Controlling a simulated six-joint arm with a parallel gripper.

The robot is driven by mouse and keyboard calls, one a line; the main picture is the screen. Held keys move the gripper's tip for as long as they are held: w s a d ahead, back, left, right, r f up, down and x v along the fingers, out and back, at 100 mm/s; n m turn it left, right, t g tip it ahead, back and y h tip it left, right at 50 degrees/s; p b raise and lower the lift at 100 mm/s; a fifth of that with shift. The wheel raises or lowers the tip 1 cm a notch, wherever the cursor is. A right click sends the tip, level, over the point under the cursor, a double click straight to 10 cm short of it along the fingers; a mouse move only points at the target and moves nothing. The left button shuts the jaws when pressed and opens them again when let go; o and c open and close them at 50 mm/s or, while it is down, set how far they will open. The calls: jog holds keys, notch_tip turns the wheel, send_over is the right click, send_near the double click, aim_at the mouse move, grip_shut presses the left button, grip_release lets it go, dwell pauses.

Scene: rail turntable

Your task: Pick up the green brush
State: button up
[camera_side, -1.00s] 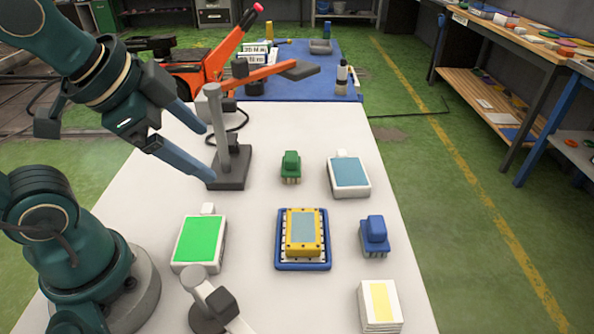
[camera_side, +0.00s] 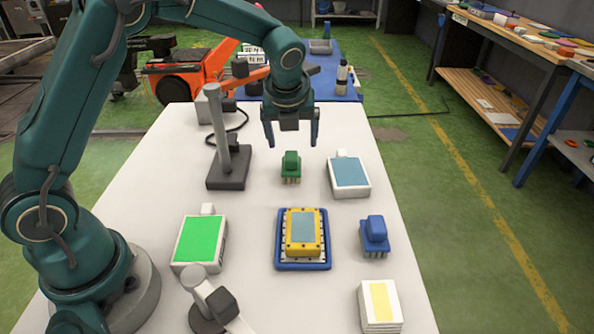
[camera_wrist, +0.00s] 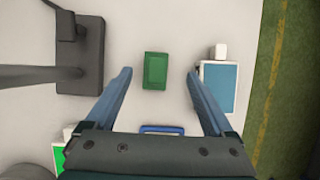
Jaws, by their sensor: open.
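The green brush (camera_side: 291,167) stands on the white table, bristles down, with the grey stand to its left and a blue-topped pad to its right. My gripper (camera_side: 292,143) is open and points down above the brush, with nothing between its fingers. In the wrist view the green brush (camera_wrist: 155,71) shows from above, just ahead of my open gripper (camera_wrist: 159,73) and between the lines of its two fingers. The fingers do not appear to touch it.
The grey stand (camera_side: 229,170) rises close on the left. The blue-topped pad (camera_side: 349,174) lies close on the right. A yellow device on a blue tray (camera_side: 279,264), a blue brush (camera_side: 375,236), a green-topped pad (camera_side: 201,240) and a white-yellow stack (camera_side: 380,307) lie nearer the front.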

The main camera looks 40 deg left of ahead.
aim_at(291, 157)
jog(key=shift+s+f+g, duration=0.2)
jog(key=shift+f+g, duration=0.1)
jog(key=shift+f, duration=0.9)
jog(key=shift+x, duration=2.35)
grip_shut()
notch_tip(291, 157, up, 10)
jog(key=c, duration=1)
grip_release()
jog(key=shift+c, duration=1.4)
